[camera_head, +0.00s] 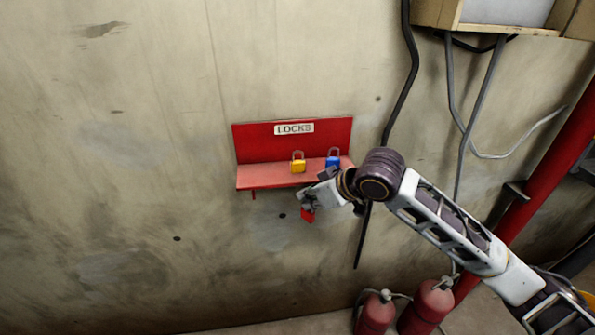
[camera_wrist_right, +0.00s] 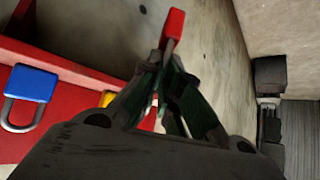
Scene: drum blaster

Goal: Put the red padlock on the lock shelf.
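The red padlock (camera_head: 308,215) hangs from my right gripper (camera_head: 305,202), in front of and a little below the front edge of the lock shelf (camera_head: 262,177). In the right wrist view, the red padlock (camera_wrist_right: 173,24) shows at the tips of the right gripper (camera_wrist_right: 168,52), whose fingers are closed together on it. The padlock's shackle is mostly hidden between the fingers. The red lock shelf, with a "LOCKS" sign on its back, also shows at the left of the wrist view (camera_wrist_right: 85,72). My left gripper is not in view.
A yellow padlock (camera_head: 298,166) and a blue padlock (camera_head: 333,161) stand on the shelf's middle and right. The shelf's left part is bare. A black cable (camera_head: 401,95) runs down the wall right of the shelf. Red cylinders (camera_head: 426,308) stand on the floor below.

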